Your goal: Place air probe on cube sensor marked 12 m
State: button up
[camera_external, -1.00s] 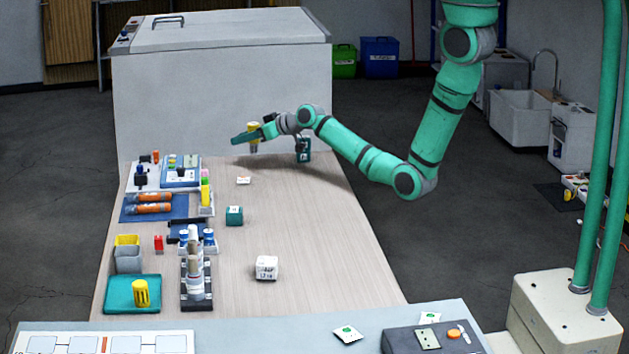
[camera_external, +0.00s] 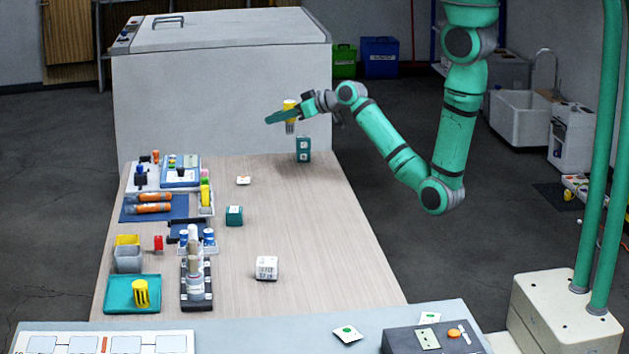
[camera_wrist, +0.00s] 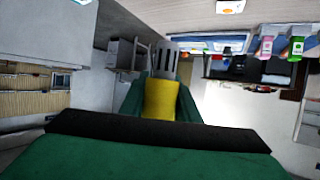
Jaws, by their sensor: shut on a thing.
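My gripper (camera_external: 289,114) is shut on a yellow air probe with a grey slotted tip (camera_external: 290,127). It holds the probe upright, tip down, above the far end of the table. In the wrist view the yellow body (camera_wrist: 160,98) sits between the green fingers, with the grey slotted end (camera_wrist: 165,60) beyond them. A tall teal block (camera_external: 303,150) with white marks, perhaps stacked cubes, stands below and slightly right of the probe, apart from it. A teal cube (camera_external: 234,216) and a white cube with dark print (camera_external: 266,268) stand nearer on the table. I cannot read the cube markings.
A second yellow probe (camera_external: 141,292) stands on a teal tray (camera_external: 112,306) at the near left. Racks, bottles and orange tubes (camera_external: 150,208) line the left side. A big white chest (camera_external: 220,100) stands behind the table. The table's right half is mostly clear.

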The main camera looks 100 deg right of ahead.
jog(key=w+a+n+t+y, duration=0.15)
jog(key=w+a, duration=0.35)
jog(key=a, duration=0.5)
jog(key=w+a+n+y, duration=0.3)
jog(key=w+a, duration=0.3)
jog(key=a, duration=0.4)
jog(key=w+a+n+t+y, duration=0.1)
jog(key=w+a+n+y, duration=0.3)
jog(key=a, duration=0.6)
jog(key=n+g+y, duration=0.3)
jog(key=n+y, duration=0.2)
jog(key=y, duration=0.1)
send_over(267, 269)
jog(key=w, duration=0.3)
notch_tip(267, 269, down, 4)
jog(key=shift+y, duration=0.25)
jog(key=shift+s+d+f, duration=0.1)
jog(key=shift+d+f, duration=0.05)
jog(key=shift+f, duration=2)
jog(key=shift+f, duration=0.15)
jog(key=o, duration=1.1)
